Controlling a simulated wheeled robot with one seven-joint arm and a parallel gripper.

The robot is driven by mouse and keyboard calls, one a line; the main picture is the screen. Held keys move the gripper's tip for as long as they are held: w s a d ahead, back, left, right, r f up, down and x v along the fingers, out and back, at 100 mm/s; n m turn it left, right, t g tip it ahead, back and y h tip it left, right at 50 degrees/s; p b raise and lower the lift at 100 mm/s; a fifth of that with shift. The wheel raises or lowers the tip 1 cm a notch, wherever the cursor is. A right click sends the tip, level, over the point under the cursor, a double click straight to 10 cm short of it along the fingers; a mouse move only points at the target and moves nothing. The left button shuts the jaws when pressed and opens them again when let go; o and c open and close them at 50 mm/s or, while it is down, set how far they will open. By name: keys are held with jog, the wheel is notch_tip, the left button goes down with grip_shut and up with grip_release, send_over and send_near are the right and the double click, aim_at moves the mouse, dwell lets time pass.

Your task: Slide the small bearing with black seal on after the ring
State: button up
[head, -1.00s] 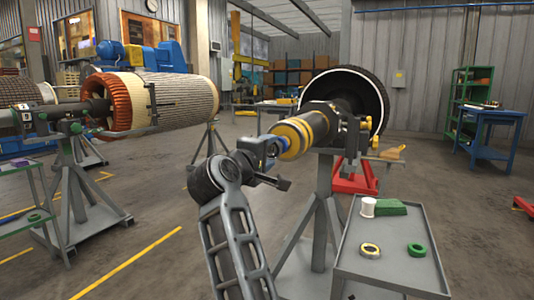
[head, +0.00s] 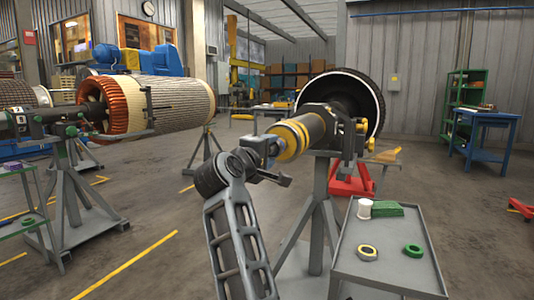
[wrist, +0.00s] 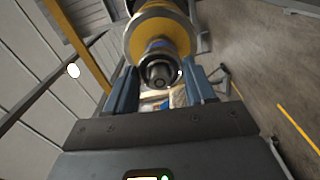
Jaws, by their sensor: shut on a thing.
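The rotor shaft (head: 312,130), with yellow bands, points toward me from the stand; its stepped end (wrist: 160,72) shows in the wrist view. My gripper (head: 274,150) is at this end, and its two blue fingers (wrist: 165,88) stand on either side of it in the wrist view. The fingers are shut on a small dark ring, which looks like the small bearing with black seal (wrist: 148,58), around the shaft's narrow end. A blue band (wrist: 157,45) shows behind it, before the large yellow part. Whether the bearing touches what lies behind is unclear.
A grey trolley (head: 348,262) at the front right carries a yellow-and-dark ring (head: 367,253), a green ring (head: 413,251), a white spool (head: 365,208) and a green block (head: 388,209). The grey stand (head: 320,215) holds the shaft.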

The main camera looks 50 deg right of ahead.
jog(key=shift+w+d+b, duration=0.15)
jog(key=shift+d+b, duration=0.2)
jog(key=shift+b, duration=0.05)
dwell(0.5)
jog(key=o, duration=1.1)
jog(key=shift+c, duration=0.2)
jog(key=shift+o, duration=0.4)
jog(key=shift+o, duration=1.1)
jog(key=b+v, duration=0.3)
jog(key=v, duration=0.6)
